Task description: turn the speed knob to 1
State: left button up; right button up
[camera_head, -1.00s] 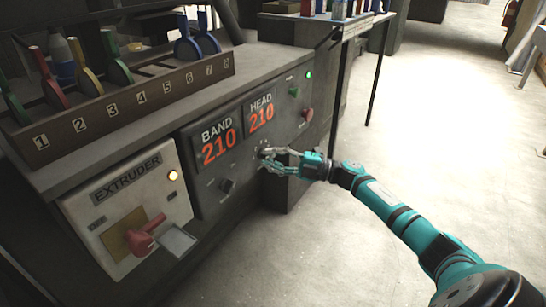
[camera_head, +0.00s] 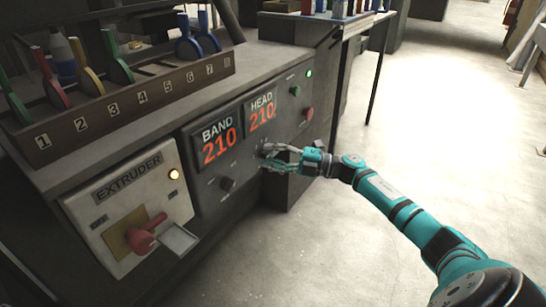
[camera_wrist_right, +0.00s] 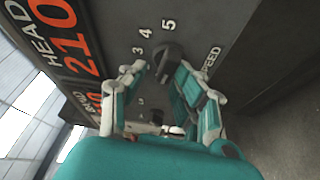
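The dark speed knob (camera_wrist_right: 170,60) is on the grey control panel, below the HEAD display, with the printed numbers 3, 4 and 5 beside it in the right wrist view. The word SPEED is printed on its right side there. My right gripper (camera_wrist_right: 163,75) has its fingertips on either side of the knob, apart from each other; the right finger looks very close to it. In the head view the right gripper (camera_head: 268,156) covers the knob. The knob's pointer direction is not clear. My left gripper is not in view.
The BAND display (camera_head: 219,146) and HEAD display (camera_head: 262,111) both read 210. Another dark knob (camera_head: 227,184) is to the left. A red button (camera_head: 308,114) and green light (camera_head: 309,73) are to the upper right. The red extruder handle (camera_head: 146,238) sticks out lower left.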

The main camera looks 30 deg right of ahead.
jog(key=shift+o, duration=0.3)
jog(key=shift+w+f, duration=0.1)
jog(key=shift+f, duration=0.1)
jog(key=shift+s, duration=0.2)
jog(key=v, duration=1.1)
jog(key=shift+s+d, duration=0.2)
jog(key=shift+d, duration=0.05)
